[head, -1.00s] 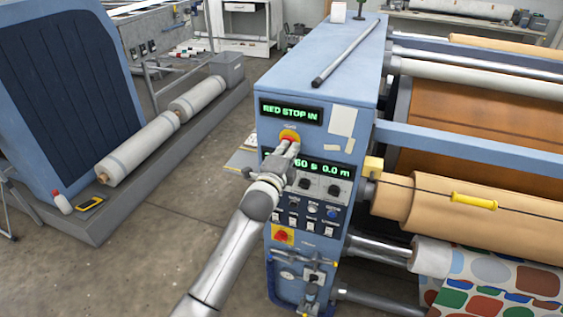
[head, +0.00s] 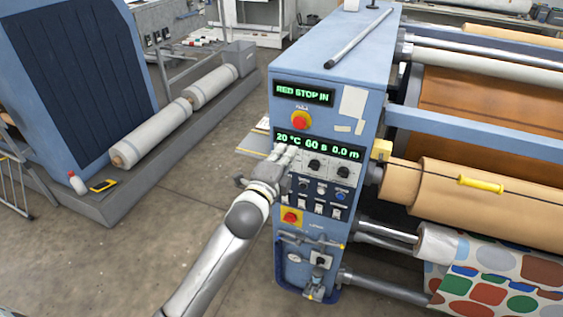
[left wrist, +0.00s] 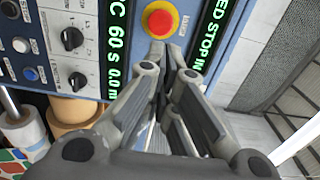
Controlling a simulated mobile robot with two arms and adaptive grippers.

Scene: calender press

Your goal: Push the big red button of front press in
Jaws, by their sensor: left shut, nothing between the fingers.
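The big red button (head: 301,120) sits on a yellow ring near the top of the blue front press panel (head: 343,95). The display (head: 304,93) above it reads "RED STOP IN". My left gripper (head: 287,151) is shut and empty, below and slightly left of the button, apart from it in the head view. In the left wrist view the button (left wrist: 159,19) is fully visible just beyond the fingertips (left wrist: 168,66). My right gripper is not in view.
A second display (head: 318,144) reads 20 °C, 60 s, 0.0 m. Black knobs (head: 315,166) and a smaller red switch (head: 291,217) on a yellow plate are lower on the panel. Rollers (head: 490,195) fill the right side. Open floor (head: 150,240) lies left.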

